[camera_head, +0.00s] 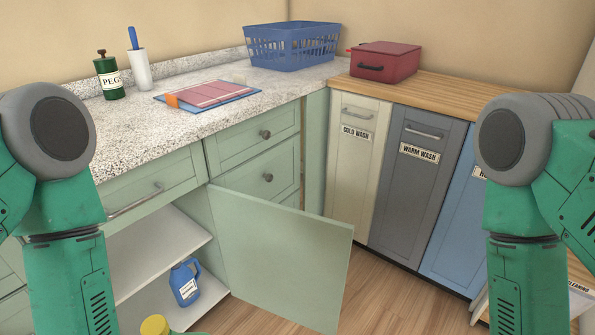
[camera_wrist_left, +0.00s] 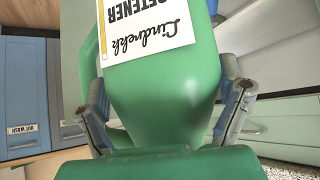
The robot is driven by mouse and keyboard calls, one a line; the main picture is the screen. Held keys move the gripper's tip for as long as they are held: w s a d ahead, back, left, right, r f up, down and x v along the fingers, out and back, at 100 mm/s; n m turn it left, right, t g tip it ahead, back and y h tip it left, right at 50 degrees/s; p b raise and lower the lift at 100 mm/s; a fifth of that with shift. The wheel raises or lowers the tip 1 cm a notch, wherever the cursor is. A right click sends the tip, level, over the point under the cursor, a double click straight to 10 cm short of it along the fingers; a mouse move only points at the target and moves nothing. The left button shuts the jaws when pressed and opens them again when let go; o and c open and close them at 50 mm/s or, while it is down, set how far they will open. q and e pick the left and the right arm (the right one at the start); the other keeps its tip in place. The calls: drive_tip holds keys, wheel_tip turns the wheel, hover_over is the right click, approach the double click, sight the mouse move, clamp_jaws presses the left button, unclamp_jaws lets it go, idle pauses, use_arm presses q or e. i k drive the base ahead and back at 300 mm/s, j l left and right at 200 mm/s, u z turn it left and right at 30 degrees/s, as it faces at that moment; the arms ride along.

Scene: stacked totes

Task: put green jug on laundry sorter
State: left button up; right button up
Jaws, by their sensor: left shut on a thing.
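The green jug (camera_wrist_left: 165,95) with a white label fills the middle of the left wrist view. My left gripper (camera_wrist_left: 163,104) is shut on it, one finger on each side. In the head view a yellow cap (camera_head: 155,325) with a bit of green beside it shows at the bottom edge; the rest of the jug is out of frame there. The laundry sorter (camera_head: 408,150) stands at the right, with cold wash, warm wash and blue fronts under a wooden top (camera_head: 450,92). My right gripper is out of view; only its arm shows.
A red box (camera_head: 385,62) sits on the left part of the wooden top; bare wood lies right of it. A blue basket (camera_head: 292,46), pegs tin (camera_head: 108,78) and folded cloth (camera_head: 207,95) are on the speckled counter. A cabinet door (camera_head: 280,255) stands open; a blue jug (camera_head: 185,283) is inside.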

sight(459, 95)
drive_tip(key=i+l+z, duration=0.1)
drive_tip(key=z, duration=0.3)
drive_tip(key=i+z, duration=0.1)
drive_tip(key=z, duration=0.3)
drive_tip(key=i+l+z, duration=0.1)
drive_tip(key=z, duration=0.3)
drive_tip(key=i+j+z, duration=0.2)
drive_tip(key=i, duration=0.2)
drive_tip(key=i+z, duration=0.2)
drive_tip(key=i, duration=0.2)
drive_tip(key=i+j+z, duration=0.15)
drive_tip(key=i+j, duration=0.15)
drive_tip(key=i, duration=0.05)
